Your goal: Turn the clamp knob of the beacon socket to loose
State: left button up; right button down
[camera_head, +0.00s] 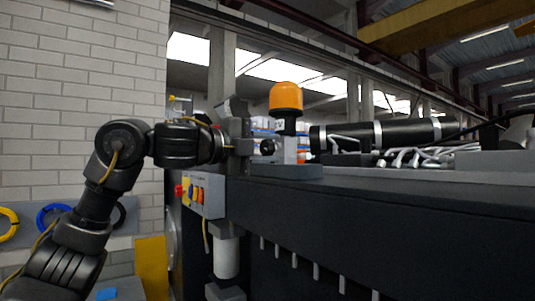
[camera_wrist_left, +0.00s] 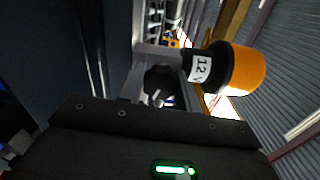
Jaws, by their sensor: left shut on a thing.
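The orange beacon (camera_head: 286,97) stands upright on its dark base in the grey beacon socket (camera_head: 290,151), on the chassis deck. The dark clamp knob (camera_head: 267,147) is on the socket's left side in the head view. My left gripper (camera_head: 257,147) comes in from the left and is shut on the clamp knob. In the left wrist view the lobed black knob (camera_wrist_left: 160,83) shows just beyond my gripper's body. The orange beacon (camera_wrist_left: 246,70), with a white "12" label, lies to the knob's right there. The fingertips are hard to make out. My right gripper is not in view.
A black cylinder (camera_head: 385,133) with silver bands and grey hoses (camera_head: 430,157) lie on the deck right of the socket. A grey box with coloured buttons (camera_head: 203,195) hangs on the chassis side below my left wrist. A brick wall (camera_head: 75,80) is at left.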

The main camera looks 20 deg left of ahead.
pick_arm(q)
jog(key=shift+r+n+b, duration=0.1)
jog(key=shift+n+b, duration=0.45)
jog(key=shift+n, duration=1.45)
jog(key=o, duration=1)
jog(key=shift+a, duration=0.1)
jog(key=shift+c, duration=0.2)
jog(key=shift+f, duration=0.35)
